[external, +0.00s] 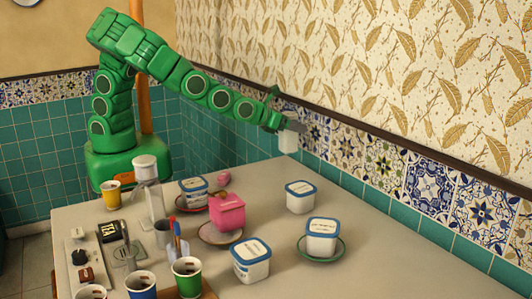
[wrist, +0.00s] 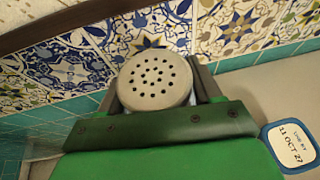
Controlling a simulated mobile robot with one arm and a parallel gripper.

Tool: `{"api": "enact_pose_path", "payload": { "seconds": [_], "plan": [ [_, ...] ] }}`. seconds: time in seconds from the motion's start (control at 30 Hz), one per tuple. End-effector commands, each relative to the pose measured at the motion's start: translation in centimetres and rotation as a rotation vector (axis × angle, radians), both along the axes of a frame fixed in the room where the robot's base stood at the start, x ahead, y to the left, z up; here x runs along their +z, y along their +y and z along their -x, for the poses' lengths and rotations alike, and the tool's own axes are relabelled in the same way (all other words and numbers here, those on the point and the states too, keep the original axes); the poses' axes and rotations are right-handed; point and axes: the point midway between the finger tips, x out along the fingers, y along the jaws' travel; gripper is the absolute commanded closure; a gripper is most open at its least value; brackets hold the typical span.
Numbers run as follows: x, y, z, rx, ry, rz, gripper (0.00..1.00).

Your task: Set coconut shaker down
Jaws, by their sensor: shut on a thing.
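The coconut shaker (external: 289,142) is a small white container with a pale, round lid. In the wrist view its lid (wrist: 155,78), pierced with several dark holes, faces the camera. My gripper (external: 290,125) is shut on the shaker, with one finger on each side of it. It holds the shaker by the tiled wall, near the back edge of the pale table (external: 265,180). The shaker looks upright and appears raised above the table, but the exact gap is hard to tell. Its lower part is hidden in the wrist view by its lid and my gripper.
White tubs with blue-rimmed lids stand nearby, one (external: 300,197) closest and another (external: 322,238) on a saucer. A pink box (external: 228,212) sits on a plate. Cups and a glass dispenser (external: 147,185) crowd the left. Bare table lies around the closest tub.

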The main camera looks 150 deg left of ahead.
Motion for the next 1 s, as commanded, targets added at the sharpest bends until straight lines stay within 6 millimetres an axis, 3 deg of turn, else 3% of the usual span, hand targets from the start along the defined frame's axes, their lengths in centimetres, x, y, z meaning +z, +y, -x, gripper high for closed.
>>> {"api": "enact_pose_path", "payload": {
  "seconds": [0.03, 0.2, 0.4, 0.5, 0.7, 1.0],
  "plan": [
    [0.2, -0.8, -2.4, -0.035, -0.007, 0.001, 0.75],
    [1.0, -3.5, -8.8, -0.135, -0.006, -0.001, 0.75],
    [2.1, -6.7, -14.6, -0.228, -0.007, -0.002, 0.75],
    [2.6, -7.8, -16.5, -0.259, -0.007, -0.002, 0.75],
    [2.8, -8.7, -18.2, -0.284, -0.002, -0.002, 0.75],
    [1.6, -7.3, -20.7, -0.287, -0.004, -0.002, 0.75]
  ]
}}
